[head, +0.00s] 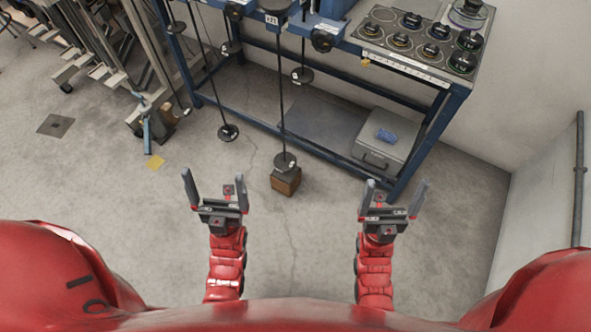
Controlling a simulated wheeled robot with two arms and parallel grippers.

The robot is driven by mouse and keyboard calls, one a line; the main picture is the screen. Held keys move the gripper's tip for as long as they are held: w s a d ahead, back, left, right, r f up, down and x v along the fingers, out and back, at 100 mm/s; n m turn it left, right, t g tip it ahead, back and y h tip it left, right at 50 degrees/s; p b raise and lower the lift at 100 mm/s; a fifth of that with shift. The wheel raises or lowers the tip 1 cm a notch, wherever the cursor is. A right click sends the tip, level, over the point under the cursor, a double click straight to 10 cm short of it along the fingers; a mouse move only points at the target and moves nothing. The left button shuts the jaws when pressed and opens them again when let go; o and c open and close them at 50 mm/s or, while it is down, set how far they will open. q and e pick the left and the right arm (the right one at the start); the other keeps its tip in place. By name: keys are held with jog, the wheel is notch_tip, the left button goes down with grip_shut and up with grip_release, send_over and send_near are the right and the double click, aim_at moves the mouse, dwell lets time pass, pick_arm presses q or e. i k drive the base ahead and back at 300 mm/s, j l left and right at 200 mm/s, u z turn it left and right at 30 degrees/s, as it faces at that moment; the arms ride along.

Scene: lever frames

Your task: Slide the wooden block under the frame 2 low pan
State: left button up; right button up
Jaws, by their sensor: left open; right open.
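A brown wooden block (287,182) sits on the floor in front of the blue frame (265,118). A dark round pan (285,161) on a long rod hangs directly at the block's top; I cannot tell whether they touch. Another low pan (228,132) hangs further left and back, with no block seen under it. The frame number labels are too small to read surely. My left gripper (214,183) is open and empty, left of the block and nearer me. My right gripper (394,184) is open and empty, right of the block.
A grey case (385,143) with a blue item on it sits at the frame's right end. Higher pans (302,75) hang behind. Stacked metal stands (95,62) are at the left.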

aim_at(286, 183)
jog(key=k+j+u, duration=0.1)
jog(key=k+j, duration=0.2)
jog(key=k, duration=0.15)
jog(key=i+l, duration=0.6)
jog(key=i+l+u, duration=0.15)
jog(key=u, duration=0.25)
jog(key=i+l+u, duration=0.1)
jog(key=u, duration=0.3)
jog(key=l+u, duration=0.4)
jog(key=i, duration=0.5)
